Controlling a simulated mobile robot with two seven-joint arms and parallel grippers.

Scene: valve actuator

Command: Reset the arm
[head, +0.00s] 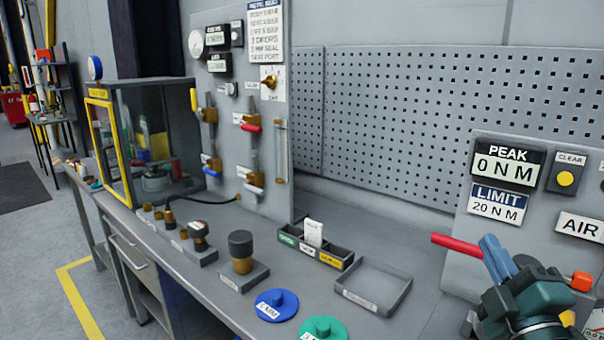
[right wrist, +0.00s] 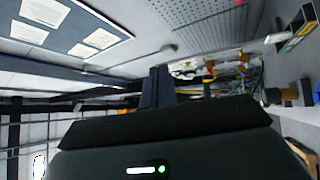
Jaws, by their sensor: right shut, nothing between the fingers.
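My right gripper (head: 490,243) is at the lower right of the head view, in front of the grey panel (head: 455,285) with the PEAK and LIMIT displays. Its blue fingers are shut with nothing between them. In the right wrist view the closed fingers (right wrist: 159,86) stick up, empty. A red bar (head: 455,243) shows just left of the fingers; I cannot tell whether they touch. My left gripper is not in view.
The bench holds an empty grey tray (head: 398,281), a labelled bin (head: 345,262), a blue disc (head: 262,308), a green disc (head: 340,331) and a black-topped fitting (head: 240,272). A glass-sided cabinet (head: 104,92) stands at left. A valve panel (head: 225,130) and pegboard (head: 400,110) rise behind.

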